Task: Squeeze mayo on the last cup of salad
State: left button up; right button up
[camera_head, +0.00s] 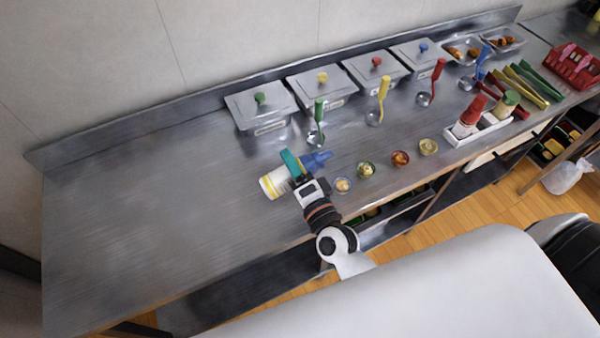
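My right gripper (303,177) comes in from the bottom centre and is shut on the mayo bottle (272,184), a white bottle with a yellow band, held tilted on its side. Teal and blue parts show beside the gripper; which belong to the bottle is hard to tell. A row of small salad cups stands on the counter: the leftmost cup (343,185) is just right of the gripper, then a greenish cup (366,169), a reddish cup (400,159) and a pale yellow cup (428,147). What tops each cup is too small to tell. My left gripper is not in view.
Lidded steel containers (262,109) line the back of the steel counter (150,215), with coloured ladles (319,112) before them. A white tray (482,133) holds a red-capped bottle (470,113) and a green-topped one (507,104). A red basket (574,65) is far right. The counter's left is clear.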

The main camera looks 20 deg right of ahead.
aim_at(323, 157)
jog(key=d+m, duration=0.1)
jog(key=d+m+b, duration=0.1)
jog(key=m, duration=0.1)
jog(key=d+m+b, duration=0.1)
jog(key=shift+d+f+m+h, duration=0.3)
jog(key=shift+d+f+m, duration=0.05)
jog(key=shift+f+m, duration=0.05)
jog(key=d+m, duration=0.1)
jog(key=m, duration=0.1)
jog(key=d+m, duration=0.2)
jog(key=m, duration=0.1)
jog(key=shift+w+m+b, duration=0.2)
jog(key=shift+m+b, duration=0.1)
jog(key=shift+b, duration=0.05)
jog(key=shift+d+m+h, duration=0.35)
jog(key=shift+m+h, duration=0.05)
jog(key=shift+m, duration=0.5)
jog(key=shift+w+d+f+m+b, duration=0.1)
jog(key=shift+d+f+m+b, duration=0.15)
jog(key=shift+f+m+b, duration=0.45)
jog(key=shift+d+f+m+b, duration=0.25)
jog(key=shift+f+m+b, duration=0.15)
jog(key=shift+f+b, duration=0.45)
jog(key=shift+f, duration=0.15)
jog(key=shift+c, duration=0.4)
